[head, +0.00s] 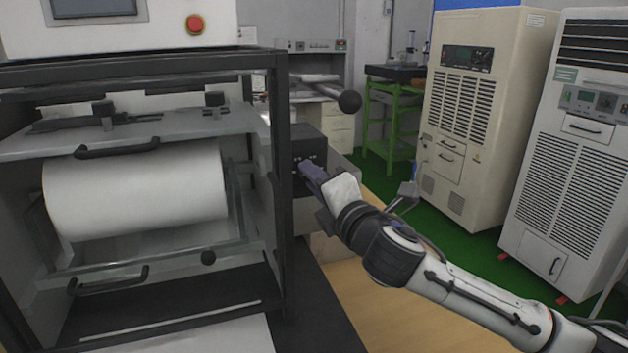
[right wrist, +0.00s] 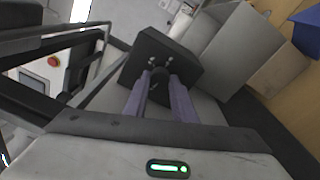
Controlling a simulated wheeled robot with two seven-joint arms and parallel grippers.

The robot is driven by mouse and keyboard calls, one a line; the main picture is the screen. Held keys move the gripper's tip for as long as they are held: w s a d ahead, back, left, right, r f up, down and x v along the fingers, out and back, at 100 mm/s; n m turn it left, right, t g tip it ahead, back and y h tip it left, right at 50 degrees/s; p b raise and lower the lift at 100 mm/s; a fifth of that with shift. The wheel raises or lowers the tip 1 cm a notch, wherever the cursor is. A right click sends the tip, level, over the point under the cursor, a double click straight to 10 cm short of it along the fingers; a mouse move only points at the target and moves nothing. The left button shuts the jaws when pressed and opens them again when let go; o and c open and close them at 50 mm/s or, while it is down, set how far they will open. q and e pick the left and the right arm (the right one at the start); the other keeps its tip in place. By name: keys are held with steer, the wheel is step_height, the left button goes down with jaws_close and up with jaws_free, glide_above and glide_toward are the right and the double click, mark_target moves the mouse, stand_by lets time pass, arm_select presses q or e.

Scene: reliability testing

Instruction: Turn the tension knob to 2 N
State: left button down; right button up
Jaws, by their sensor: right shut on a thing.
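The tension knob (right wrist: 159,75) is a small dark round part on the face of a black box (right wrist: 182,49). In the head view this black box (head: 309,143) is fixed at the right side of the machine. My right gripper (head: 305,167) reaches it from the right, and its fingers hide the knob there. In the right wrist view the two purple-grey fingers of my right gripper (right wrist: 159,82) lie on either side of the knob, closed on it. Small light marks show on the box face around the knob, too small to read. My left gripper is not in view.
The machine's dark frame (head: 281,200) stands just left of the gripper, with a large white roll (head: 135,190) inside. Two tall cabinets (head: 478,100) (head: 580,150) stand at the right. Green floor lies between.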

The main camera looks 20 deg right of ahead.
steer(key=shift+f+m+t+h, duration=0.1)
steer(key=shift+m+t+h, duration=0.3)
steer(key=shift+m, duration=4.4)
steer(key=o, duration=1)
steer(key=shift+o, duration=0.2)
steer(key=s+b, duration=0.1)
steer(key=s, duration=0.9)
steer(key=shift+s+d+f, duration=0.15)
steer(key=shift+d+f, duration=0.2)
